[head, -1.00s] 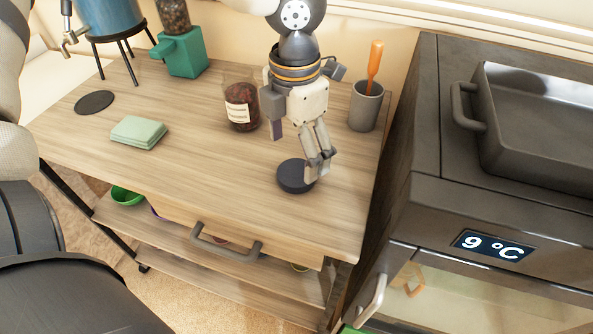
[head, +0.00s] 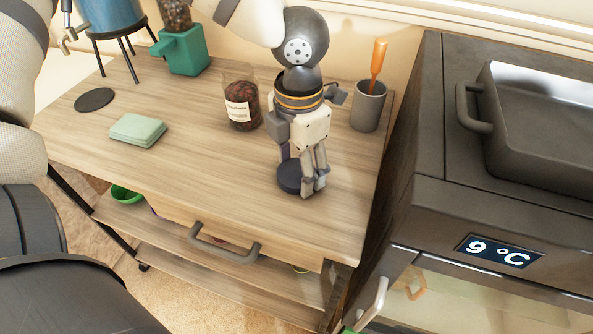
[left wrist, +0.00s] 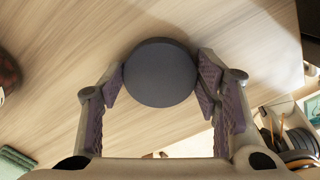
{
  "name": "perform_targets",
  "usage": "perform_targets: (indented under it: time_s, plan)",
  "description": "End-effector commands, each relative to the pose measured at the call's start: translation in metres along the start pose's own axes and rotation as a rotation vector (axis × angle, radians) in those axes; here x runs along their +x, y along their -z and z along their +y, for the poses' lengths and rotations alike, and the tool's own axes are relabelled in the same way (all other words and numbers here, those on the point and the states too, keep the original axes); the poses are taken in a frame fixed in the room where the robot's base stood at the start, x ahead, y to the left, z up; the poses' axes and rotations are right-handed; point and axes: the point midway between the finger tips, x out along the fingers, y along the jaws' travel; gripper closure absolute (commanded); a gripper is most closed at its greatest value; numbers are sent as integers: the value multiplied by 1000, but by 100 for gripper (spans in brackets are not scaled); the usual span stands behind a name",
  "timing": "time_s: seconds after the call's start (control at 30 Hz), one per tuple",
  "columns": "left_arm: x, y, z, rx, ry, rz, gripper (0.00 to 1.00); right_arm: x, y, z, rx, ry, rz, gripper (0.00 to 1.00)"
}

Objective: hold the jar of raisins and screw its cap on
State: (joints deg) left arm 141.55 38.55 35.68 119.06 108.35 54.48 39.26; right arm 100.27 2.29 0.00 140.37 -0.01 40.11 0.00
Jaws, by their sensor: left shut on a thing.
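The jar of raisins (head: 241,104) stands upright on the wooden table, with a pale label and no cap visible on its top. The dark round cap (head: 290,179) is at the table's right part, in front of and to the right of the jar. My left gripper (head: 308,184) points down and is shut on the cap. The left wrist view shows the cap (left wrist: 160,73) between the finger pads at the fingertips. I cannot tell whether the cap still touches the table. The jar's edge (left wrist: 8,72) shows at the far left there. My right gripper is not in view.
A grey cup (head: 367,108) with an orange-handled tool stands behind the gripper at right. A green cloth stack (head: 138,130) and a flat black disc (head: 94,99) lie at left. A green grinder (head: 182,51) stands at the back. The table's front middle is clear.

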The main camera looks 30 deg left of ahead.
Motion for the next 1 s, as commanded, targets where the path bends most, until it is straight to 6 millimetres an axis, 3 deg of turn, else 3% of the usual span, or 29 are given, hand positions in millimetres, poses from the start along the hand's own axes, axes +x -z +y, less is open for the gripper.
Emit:
perform_targets:
  time_s: [0.2, 0.6, 0.73, 1.0]
  plan:
    - [-8, -1, 0, -2, -1, -4, 55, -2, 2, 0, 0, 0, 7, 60]
    - [-90, -1, 0, -1, -1, -6, 55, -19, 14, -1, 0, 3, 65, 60]
    - [-99, 0, 0, -2, 0, -1, 55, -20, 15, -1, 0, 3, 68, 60]
    - [-100, 0, 0, -1, 2, 3, 55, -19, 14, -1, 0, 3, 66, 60]
